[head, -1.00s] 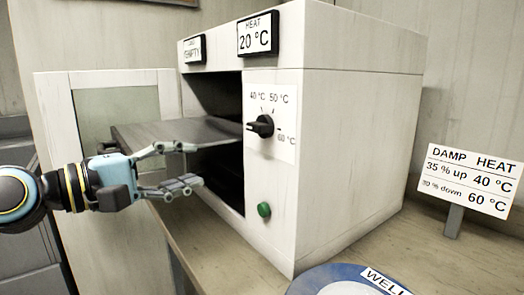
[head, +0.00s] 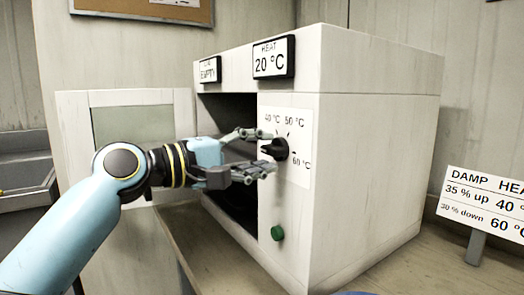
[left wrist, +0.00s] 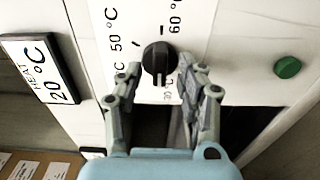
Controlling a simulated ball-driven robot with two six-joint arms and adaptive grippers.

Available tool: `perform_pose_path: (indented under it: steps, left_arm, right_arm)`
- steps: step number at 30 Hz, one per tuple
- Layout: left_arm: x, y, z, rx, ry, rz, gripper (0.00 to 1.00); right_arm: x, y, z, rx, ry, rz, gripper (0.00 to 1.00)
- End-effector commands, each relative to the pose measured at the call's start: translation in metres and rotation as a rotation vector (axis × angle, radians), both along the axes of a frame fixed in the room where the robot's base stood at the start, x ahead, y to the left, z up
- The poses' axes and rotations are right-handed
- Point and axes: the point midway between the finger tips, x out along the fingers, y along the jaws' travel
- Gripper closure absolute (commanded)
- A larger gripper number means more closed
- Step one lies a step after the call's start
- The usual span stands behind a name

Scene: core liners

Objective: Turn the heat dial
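The heat dial (head: 275,149) is a black knob on a white scale panel on the front of the white oven (head: 362,150). The panel is marked 40 °C, 50 °C and 60 °C. In the left wrist view the dial (left wrist: 158,60) lies just ahead, between the two fingertips. My left gripper (head: 262,152) is open at the dial; its fingers stand on either side of it (left wrist: 155,82). I cannot tell whether they touch it. The heat display (head: 273,58) reads 20 °C. My right gripper is not in view.
A green button (head: 277,233) sits below the dial. The oven door (head: 72,125) stands open at the left. A sign (head: 488,203) at the right reads "DAMP HEAT", 35 % up 40 °C, 30 % down 60 °C. The display beside the heat display (head: 208,70) reads EMPTY.

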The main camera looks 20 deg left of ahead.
Motion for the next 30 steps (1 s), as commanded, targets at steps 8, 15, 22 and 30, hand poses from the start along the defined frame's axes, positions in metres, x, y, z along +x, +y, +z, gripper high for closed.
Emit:
perform_pose_path:
  steps: [8, 15, 22, 30]
  left_arm:
    - [0.0051, -0.0047, -0.0006, 0.002, 0.001, -0.001, 0.62]
    - [0.0049, -0.0044, -0.0006, 0.002, 0.001, -0.001, 0.8]
    - [0.0049, -0.0043, -0.0007, 0.001, 0.002, -0.001, 1.0]
    - [0.0049, -0.0043, -0.0013, 0.015, -0.009, -0.001, 1.0]
  right_arm:
    - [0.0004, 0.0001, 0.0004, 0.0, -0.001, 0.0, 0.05]
    - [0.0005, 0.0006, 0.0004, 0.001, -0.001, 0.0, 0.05]
    - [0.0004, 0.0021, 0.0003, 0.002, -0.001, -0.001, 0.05]
    - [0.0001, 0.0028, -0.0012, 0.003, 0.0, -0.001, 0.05]
